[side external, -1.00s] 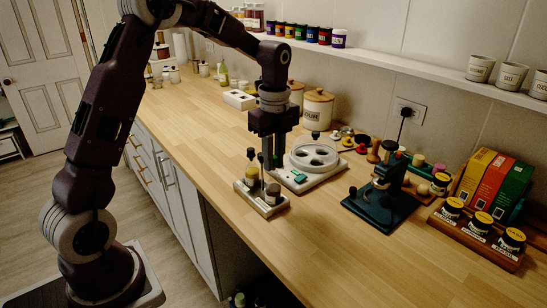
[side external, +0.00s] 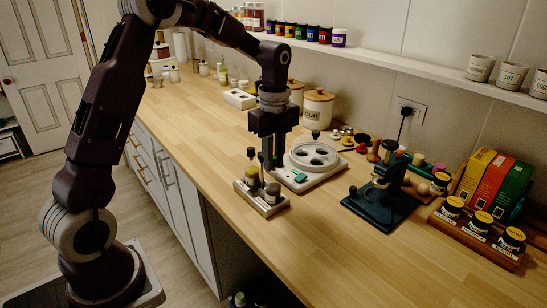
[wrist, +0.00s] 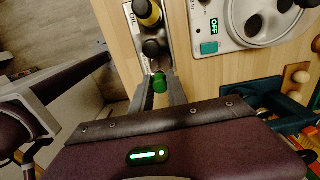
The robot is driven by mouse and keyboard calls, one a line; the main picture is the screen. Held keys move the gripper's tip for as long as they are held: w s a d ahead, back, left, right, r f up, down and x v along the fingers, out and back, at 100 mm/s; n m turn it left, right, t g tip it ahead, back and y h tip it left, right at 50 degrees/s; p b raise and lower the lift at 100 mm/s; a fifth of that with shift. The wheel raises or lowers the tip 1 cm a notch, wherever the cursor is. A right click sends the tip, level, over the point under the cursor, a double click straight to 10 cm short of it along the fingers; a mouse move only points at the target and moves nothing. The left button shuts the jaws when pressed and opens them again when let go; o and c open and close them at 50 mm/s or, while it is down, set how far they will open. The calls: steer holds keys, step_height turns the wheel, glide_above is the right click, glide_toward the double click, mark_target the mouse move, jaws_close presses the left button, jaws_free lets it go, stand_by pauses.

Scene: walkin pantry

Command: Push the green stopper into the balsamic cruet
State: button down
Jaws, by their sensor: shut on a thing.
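The green stopper (wrist: 160,84) is between my gripper's fingertips (wrist: 161,92) in the wrist view, and my gripper is shut on it. A white cruet stand (side external: 240,187) on the counter holds a yellow-filled cruet (side external: 252,178) and a dark cruet (side external: 272,193), which looks like the balsamic one. In the wrist view the dark cruet's top (wrist: 152,48) lies just beyond the stopper. My gripper (side external: 271,165) points down over the stand in the side view. The stopper is hidden there, and I cannot tell whether it touches a cruet.
A white appliance with a round holed plate (side external: 300,176) stands close behind the stand. A dark green press-like device (side external: 380,200) is to the right, with a spice-jar rack (side external: 480,238) beyond. The counter in front and to the left is clear.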

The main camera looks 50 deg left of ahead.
steer(key=shift+f, duration=0.45)
steer(key=c, duration=1.2)
jaws_free()
steer(key=shift+c, duration=0.2)
steer(key=shift+o, duration=0.3)
steer(key=o, duration=0.4)
steer(key=shift+o, duration=0.2)
steer(key=shift+r, duration=3.55)
